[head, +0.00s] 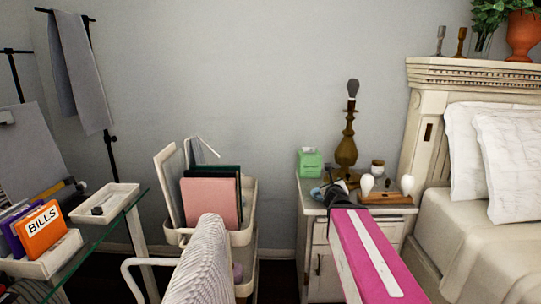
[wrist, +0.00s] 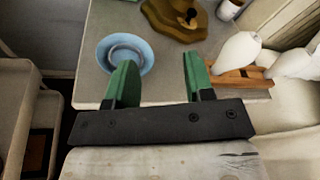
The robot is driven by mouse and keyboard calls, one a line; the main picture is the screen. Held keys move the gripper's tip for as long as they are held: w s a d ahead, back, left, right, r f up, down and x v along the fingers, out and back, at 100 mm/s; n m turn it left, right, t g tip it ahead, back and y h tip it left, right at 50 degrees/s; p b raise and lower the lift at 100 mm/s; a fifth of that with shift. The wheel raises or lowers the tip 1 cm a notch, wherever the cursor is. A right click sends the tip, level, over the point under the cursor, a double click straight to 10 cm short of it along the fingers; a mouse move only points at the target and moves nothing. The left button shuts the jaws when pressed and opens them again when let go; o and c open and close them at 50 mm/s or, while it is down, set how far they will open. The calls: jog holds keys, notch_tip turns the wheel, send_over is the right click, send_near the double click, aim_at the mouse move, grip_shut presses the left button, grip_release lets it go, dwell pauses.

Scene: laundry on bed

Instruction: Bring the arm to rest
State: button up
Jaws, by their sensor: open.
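My gripper (wrist: 155,80) shows in the wrist view with its two green fingers spread apart and nothing between them. It is over the front edge of the nightstand (wrist: 170,88). A light blue round dish (wrist: 118,47) lies on the nightstand beside the left finger; I cannot tell whether they touch. In the head view my pink arm reaches forward to the nightstand (head: 312,198), and its dark end hides part of the top. The gripper fingers are not clear there.
On the nightstand stand a brass lamp (head: 346,150), a green box (head: 310,162) and a wooden holder with white bulb shapes (head: 388,197). The bed (head: 480,235) is at right. A cart with folders (head: 245,236) and a glass desk (head: 120,222) are at left.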

jog(key=s+a+f+n+g+y, duration=0.2)
jog(key=a+f+n+g+y, duration=0.3)
jog(key=n, duration=0.6)
jog(key=s+a+f+n+y, duration=0.2)
jog(key=a+f+n+y, duration=0.2)
jog(key=a+f+n, duration=0.45)
jog(key=s+d+f+n+g+h, duration=0.6)
jog(key=s+f+n+g, duration=0.4)
jog(key=s+n, duration=0.3)
jog(key=shift+s+d+f+g, duration=0.25)
jog(key=shift+d+f+g, duration=0.15)
jog(key=shift+d+f, duration=0.3)
